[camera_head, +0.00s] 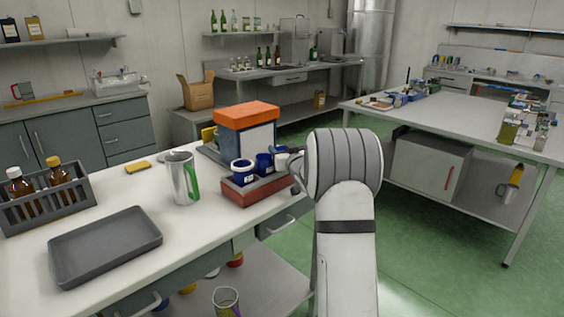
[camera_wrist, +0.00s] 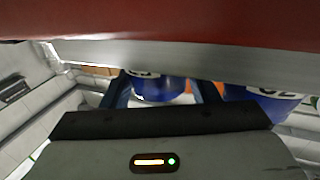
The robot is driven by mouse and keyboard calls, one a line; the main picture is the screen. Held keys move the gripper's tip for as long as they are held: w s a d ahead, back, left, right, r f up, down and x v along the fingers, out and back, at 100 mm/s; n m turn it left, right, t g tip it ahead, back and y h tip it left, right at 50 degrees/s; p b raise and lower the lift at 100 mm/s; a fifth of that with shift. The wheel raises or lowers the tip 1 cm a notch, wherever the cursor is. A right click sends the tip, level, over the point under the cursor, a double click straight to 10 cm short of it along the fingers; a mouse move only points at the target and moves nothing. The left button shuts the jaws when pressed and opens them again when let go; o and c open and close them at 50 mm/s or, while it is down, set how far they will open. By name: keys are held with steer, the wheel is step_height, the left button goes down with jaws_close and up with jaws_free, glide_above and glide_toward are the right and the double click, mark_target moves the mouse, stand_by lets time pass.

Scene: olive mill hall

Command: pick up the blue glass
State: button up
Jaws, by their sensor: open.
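Two blue glasses with white labels stand side by side on a red and grey stand (camera_head: 262,193) on the bench in the head view. One blue glass (camera_head: 243,174) is on the left; the other blue glass (camera_head: 264,164) is to its right and nearer my arm. In the wrist view, a blue glass (camera_wrist: 158,90) shows between the two fingers of my gripper (camera_wrist: 163,84), which are open. A second blue glass (camera_wrist: 262,106) is to the right, outside the fingers. I cannot tell whether the fingers touch the glass. My wrist hides most of the gripper in the head view.
An orange-topped blue box (camera_head: 247,125) stands right behind the glasses. A steel jug (camera_head: 182,178) with a green handle, a grey tray (camera_head: 105,245) and a rack of brown bottles (camera_head: 45,198) are to the left. In the wrist view, the stand's red face fills the top.

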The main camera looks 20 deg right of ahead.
steer(key=c, duration=0.8)
steer(key=shift+o, duration=0.2)
steer(key=shift+r, duration=0.1)
